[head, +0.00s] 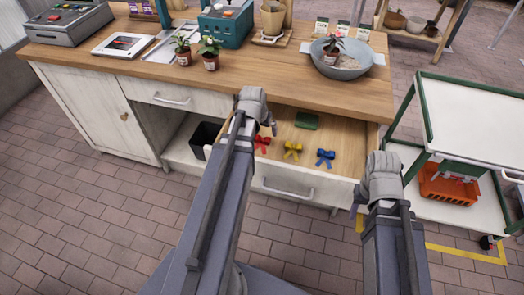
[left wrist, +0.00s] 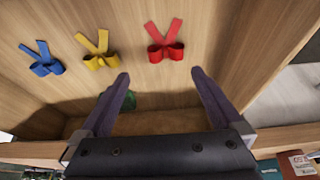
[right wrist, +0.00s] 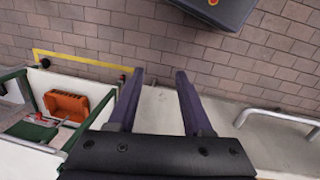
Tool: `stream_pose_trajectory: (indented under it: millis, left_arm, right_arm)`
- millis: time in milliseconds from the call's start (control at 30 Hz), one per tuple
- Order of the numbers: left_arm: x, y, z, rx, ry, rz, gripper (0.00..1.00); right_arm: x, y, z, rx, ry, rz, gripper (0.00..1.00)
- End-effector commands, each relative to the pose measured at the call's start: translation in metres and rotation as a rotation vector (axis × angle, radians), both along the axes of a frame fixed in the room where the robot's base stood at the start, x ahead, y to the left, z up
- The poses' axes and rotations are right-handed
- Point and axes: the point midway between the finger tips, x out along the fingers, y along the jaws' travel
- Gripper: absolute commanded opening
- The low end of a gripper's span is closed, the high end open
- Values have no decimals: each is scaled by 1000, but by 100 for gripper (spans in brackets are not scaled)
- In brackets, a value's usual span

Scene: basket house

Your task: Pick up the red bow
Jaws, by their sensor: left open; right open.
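The red bow (head: 262,144) lies in the open wooden drawer (head: 340,165), leftmost of three bows in the head view. In the left wrist view the red bow (left wrist: 166,43) lies beyond the fingertips, a little right of the middle between them. My left gripper (head: 268,125) is over the drawer near the red bow, apart from it; its fingers (left wrist: 160,80) are open and empty. My right gripper (head: 360,200) is near the drawer's front right corner, open and empty; its fingers (right wrist: 160,75) also show in the right wrist view.
A yellow bow (head: 293,150) and a blue bow (head: 325,157) lie right of the red bow, with a green object (head: 307,121) behind. The worktop (head: 130,50) overhangs the drawer's back. A white cart (head: 470,120) with an orange basket (head: 448,185) stands right.

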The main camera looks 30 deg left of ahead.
Motion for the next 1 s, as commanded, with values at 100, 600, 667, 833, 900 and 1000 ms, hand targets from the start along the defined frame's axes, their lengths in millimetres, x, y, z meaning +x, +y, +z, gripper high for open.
stream_pose_trajectory:
  millis: [100, 600, 667, 833, 900, 1000]
  left_arm:
    - [1, 14, -8, 3, -16, 21, 100]
    - [10, 17, -32, 4, -18, 22, 100]
    - [11, 17, -32, 4, -18, 22, 100]
    - [11, 17, -34, 4, -18, 22, 100]
    - [12, 16, -39, 4, -18, 22, 100]
    - [14, 16, -49, 4, -18, 22, 100]
  right_arm:
    - [0, 0, -9, 0, 0, 0, 50]
    - [0, 0, -34, 0, 0, 0, 50]
    - [0, 0, -34, 0, 0, 0, 50]
    - [0, 0, -35, 0, 0, 0, 50]
    - [0, 0, -40, 0, 0, 0, 50]
    - [0, 0, -51, 0, 0, 0, 50]
